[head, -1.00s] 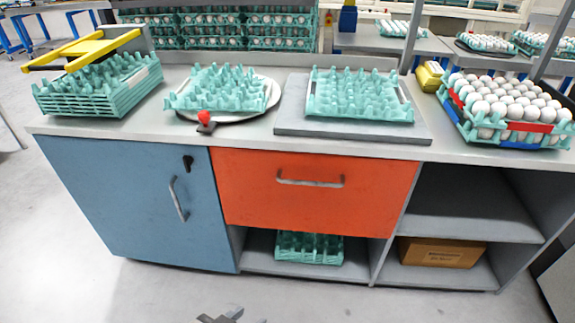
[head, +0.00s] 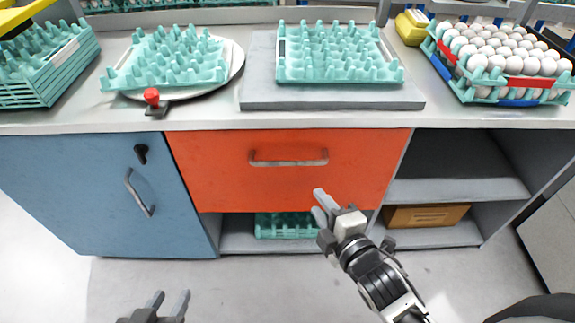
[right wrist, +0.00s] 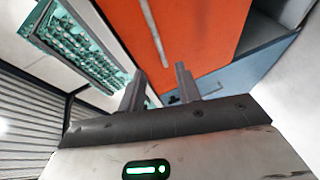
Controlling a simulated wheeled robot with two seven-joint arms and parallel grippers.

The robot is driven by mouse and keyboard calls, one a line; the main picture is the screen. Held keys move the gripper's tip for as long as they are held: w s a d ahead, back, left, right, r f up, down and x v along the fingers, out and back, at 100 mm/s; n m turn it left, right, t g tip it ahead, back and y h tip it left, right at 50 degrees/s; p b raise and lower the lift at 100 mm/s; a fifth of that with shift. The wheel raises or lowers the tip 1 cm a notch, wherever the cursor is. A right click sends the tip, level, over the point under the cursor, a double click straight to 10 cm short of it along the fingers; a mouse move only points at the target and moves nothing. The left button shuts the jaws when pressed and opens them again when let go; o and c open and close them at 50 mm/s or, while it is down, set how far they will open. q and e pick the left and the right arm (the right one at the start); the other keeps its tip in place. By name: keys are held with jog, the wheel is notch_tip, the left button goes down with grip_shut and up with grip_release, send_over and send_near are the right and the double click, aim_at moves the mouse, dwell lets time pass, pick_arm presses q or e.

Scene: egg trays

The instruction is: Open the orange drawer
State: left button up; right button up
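The orange drawer (head: 285,185) is shut in the middle of the counter front, with a grey bar handle (head: 288,160) near its top. My right gripper (head: 321,202) is in front of the drawer's lower right part, below the handle, and its fingers stand apart with nothing between them. In the right wrist view the fingers (right wrist: 158,84) point toward the orange front (right wrist: 195,35), and the handle (right wrist: 152,35) shows there too, apart from the fingers. My left gripper (head: 169,302) is at the bottom edge, low over the floor, open and empty.
A blue door (head: 90,195) with its own handle is left of the drawer. Below the drawer is an open shelf with teal trays (head: 286,225); a cardboard box (head: 425,216) is on the right shelf. Egg trays and a red knob (head: 152,97) are on the counter above.

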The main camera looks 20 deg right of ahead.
aim_at(290, 165)
jog(key=shift+n, duration=0.4)
jog(key=x, duration=0.5)
jog(key=b+x, duration=0.1)
jog(key=x, duration=1)
jog(key=shift+w+r, duration=0.25)
jog(key=shift+r, duration=0.05)
grip_shut()
